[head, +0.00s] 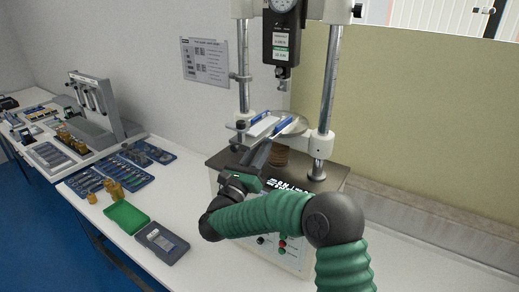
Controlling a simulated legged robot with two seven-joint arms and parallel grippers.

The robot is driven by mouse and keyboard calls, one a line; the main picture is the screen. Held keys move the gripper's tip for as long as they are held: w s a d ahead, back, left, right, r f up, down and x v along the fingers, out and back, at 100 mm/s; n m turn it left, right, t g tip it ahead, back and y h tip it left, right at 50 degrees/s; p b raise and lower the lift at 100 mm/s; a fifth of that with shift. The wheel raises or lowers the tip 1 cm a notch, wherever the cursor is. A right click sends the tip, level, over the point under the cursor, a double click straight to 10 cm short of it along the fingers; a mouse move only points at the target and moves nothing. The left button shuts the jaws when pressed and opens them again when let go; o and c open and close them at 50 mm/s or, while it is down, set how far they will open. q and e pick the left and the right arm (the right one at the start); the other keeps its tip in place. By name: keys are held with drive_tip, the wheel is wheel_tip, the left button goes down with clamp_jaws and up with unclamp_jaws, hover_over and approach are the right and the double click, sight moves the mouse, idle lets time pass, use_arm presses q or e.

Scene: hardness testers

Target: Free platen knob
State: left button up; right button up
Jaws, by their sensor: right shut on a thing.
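The hardness tester stands on the bench with a black gauge head (281,45) between two steel columns. Below the head is a round platen (292,124) with a white, blue-edged piece (266,125) on it. My right gripper (266,147) reaches in from the lower right, just under the platen's front edge. Its dark fingers are closed, apparently on the platen knob, which they hide. A brown ribbed post (279,156) shows behind the fingers under the platen. My left gripper is out of view.
A black knob (241,125) sits at the left column, close to my right gripper. A green tray (127,217), a dark case (161,243), brass weights (114,189) and blue tool trays (110,178) lie left of the tester. The bench right of it is clear.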

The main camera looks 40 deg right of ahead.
drive_tip(key=shift+f+n, duration=0.1)
drive_tip(key=shift+n, duration=0.2)
clamp_jaws()
drive_tip(key=shift+s+d+n+t+y+b, duration=0.1)
drive_tip(key=shift+n+t+y+b, duration=0.45)
drive_tip(key=shift+n, duration=0.95)
drive_tip(key=shift+s+a+n+t+y+b, duration=0.1)
drive_tip(key=shift+n+t+y+b, duration=0.45)
drive_tip(key=shift+n, duration=0.95)
drive_tip(key=shift+d+n+t+y+b, duration=0.1)
drive_tip(key=shift+n+t+y+b, duration=0.45)
drive_tip(key=shift+n, duration=0.95)
drive_tip(key=o, duration=0.7)
unclamp_jaws()
drive_tip(key=shift+o, duration=1.1)
drive_tip(key=shift+w, duration=0.1)
drive_tip(key=shift+d, duration=0.15)
